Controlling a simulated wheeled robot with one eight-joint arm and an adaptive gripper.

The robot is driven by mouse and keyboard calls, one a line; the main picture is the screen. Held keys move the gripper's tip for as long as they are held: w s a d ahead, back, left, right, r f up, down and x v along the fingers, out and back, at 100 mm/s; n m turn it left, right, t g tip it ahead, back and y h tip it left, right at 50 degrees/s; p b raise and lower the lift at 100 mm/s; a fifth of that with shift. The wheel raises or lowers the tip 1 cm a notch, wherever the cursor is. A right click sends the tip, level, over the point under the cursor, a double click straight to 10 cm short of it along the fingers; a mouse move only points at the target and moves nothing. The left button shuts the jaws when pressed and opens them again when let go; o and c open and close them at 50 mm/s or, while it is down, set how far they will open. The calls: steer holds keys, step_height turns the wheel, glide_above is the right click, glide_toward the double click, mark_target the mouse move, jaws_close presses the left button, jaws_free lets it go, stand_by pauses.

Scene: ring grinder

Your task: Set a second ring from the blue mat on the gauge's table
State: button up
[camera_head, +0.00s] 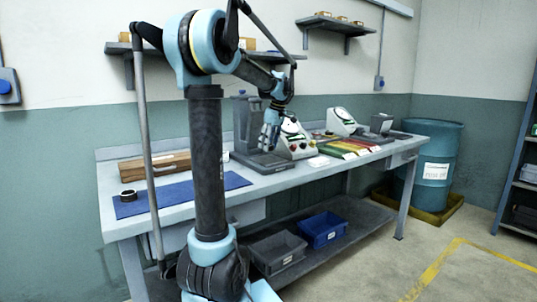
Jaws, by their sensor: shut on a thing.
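The blue mat (176,197) lies at the left front of the workbench. A dark ring (128,195) lies flat near its left end. My column covers part of the mat. A grey upright device with a flat base (272,163), which looks like the gauge, stands near the middle of the bench. My gripper (267,148) points down above that base, in front of the device's upright part. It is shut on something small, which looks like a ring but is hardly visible. I cannot tell whether it touches the base.
A white machine with red knobs (298,146) stands just right of the gripper. Coloured strips (350,147) and a second white machine (341,122) are farther right. A wooden box (155,166) stands behind the mat. Grey (277,252) and blue bins (323,229) sit on the lower shelf.

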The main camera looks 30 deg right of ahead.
mark_target(267, 159)
steer(key=shift+f, duration=2.05)
steer(key=o, duration=1.1)
steer(key=shift+o, duration=0.2)
steer(key=v, duration=1.2)
steer(key=shift+d, duration=0.1)
